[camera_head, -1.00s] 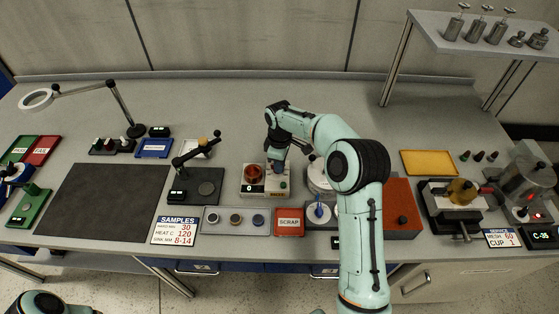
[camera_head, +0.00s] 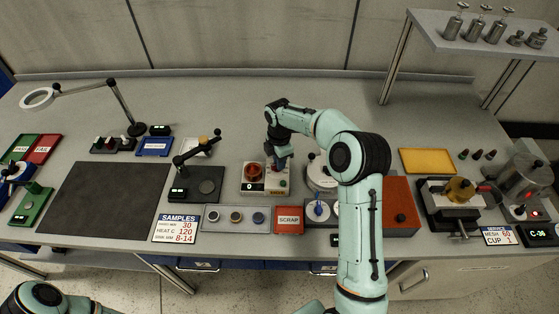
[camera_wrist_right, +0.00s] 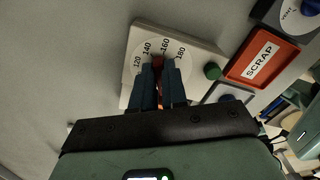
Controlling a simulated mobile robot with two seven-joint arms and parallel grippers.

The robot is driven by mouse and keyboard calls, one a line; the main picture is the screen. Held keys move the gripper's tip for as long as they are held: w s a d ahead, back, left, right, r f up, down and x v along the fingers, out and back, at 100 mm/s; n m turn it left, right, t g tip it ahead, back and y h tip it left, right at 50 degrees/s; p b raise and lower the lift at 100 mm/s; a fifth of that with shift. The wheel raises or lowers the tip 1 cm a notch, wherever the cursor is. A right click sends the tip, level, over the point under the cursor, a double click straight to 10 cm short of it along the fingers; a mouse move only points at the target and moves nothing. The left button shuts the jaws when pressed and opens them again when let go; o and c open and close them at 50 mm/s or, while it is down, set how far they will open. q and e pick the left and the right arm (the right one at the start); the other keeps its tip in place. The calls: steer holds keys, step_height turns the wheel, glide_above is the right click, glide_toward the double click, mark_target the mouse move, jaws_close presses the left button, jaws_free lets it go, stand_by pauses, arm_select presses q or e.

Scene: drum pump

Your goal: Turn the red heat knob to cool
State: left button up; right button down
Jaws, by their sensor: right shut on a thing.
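The heater (camera_head: 252,189) is a pale box near the middle of the bench front, with a dark display and a green button (camera_head: 283,184). My right gripper (camera_head: 281,166) points down at its right part. In the right wrist view, the gripper (camera_wrist_right: 159,75) has its blue fingers close together around the red heat knob (camera_wrist_right: 158,62). The knob is mostly hidden between them. The dial (camera_wrist_right: 136,52) shows 120, 140, 160 and 180; the rest of the scale and the knob's pointer are covered. My left gripper is out of the head view.
A red scrap tray (camera_head: 289,229) and a grey tray of small cups (camera_head: 218,226) lie in front of the heater. A black balance or stand (camera_head: 190,185) is to its left. A dark mat (camera_head: 105,200) lies further left.

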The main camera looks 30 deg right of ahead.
steer(key=shift+n, duration=0.3)
steer(key=c, duration=1.2)
jaws_free()
steer(key=shift+o, duration=0.2)
step_height(320, 180, up, 13)
steer(key=shift+r, duration=0.2)
steer(key=shift+f, duration=0.1)
